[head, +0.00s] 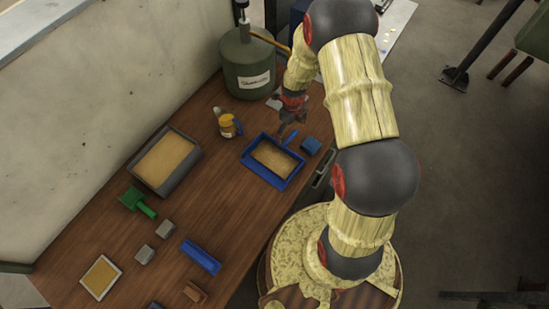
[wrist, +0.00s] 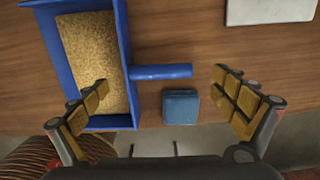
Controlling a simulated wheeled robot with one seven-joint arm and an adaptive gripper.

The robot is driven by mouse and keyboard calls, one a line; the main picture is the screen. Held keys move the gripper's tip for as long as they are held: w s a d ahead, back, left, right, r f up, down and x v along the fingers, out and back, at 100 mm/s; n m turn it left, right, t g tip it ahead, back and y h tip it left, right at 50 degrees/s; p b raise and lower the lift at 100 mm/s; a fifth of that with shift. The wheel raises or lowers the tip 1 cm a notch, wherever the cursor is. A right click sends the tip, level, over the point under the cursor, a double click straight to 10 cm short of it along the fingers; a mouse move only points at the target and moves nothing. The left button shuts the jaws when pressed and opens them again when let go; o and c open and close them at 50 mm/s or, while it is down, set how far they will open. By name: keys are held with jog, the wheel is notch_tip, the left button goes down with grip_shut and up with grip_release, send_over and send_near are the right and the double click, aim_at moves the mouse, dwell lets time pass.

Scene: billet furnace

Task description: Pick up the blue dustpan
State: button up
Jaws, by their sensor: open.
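The blue dustpan (head: 273,162) lies on the wooden table near its right edge, with tan granular material in its pan and its handle pointing up and right. In the wrist view the dustpan (wrist: 133,105) is at the left and its round blue handle (wrist: 162,72) points right. My gripper (head: 290,126) is above the handle end in the head view. In the wrist view my gripper (wrist: 168,102) is open and empty, its left finger overlapping the pan, its right finger right of a small blue block (wrist: 181,107). The handle lies beyond the fingertips, between them sideways.
The blue block (head: 311,145) sits close beside the handle, near the table edge. A green tank (head: 247,68), a jar (head: 227,126), a grey tray (head: 190,169), a green scoop (head: 138,202) and a blue bar (head: 201,257) stand on the table. Bare wood (head: 205,205) lies left of the dustpan.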

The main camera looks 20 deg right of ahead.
aim_at(290, 137)
notch_tip(290, 137, down, 4)
jog(key=shift+s+f, duration=0.15)
jog(key=shift+f, duration=0.05)
jog(key=shift+c, duration=0.6)
jog(key=c, duration=1.4)
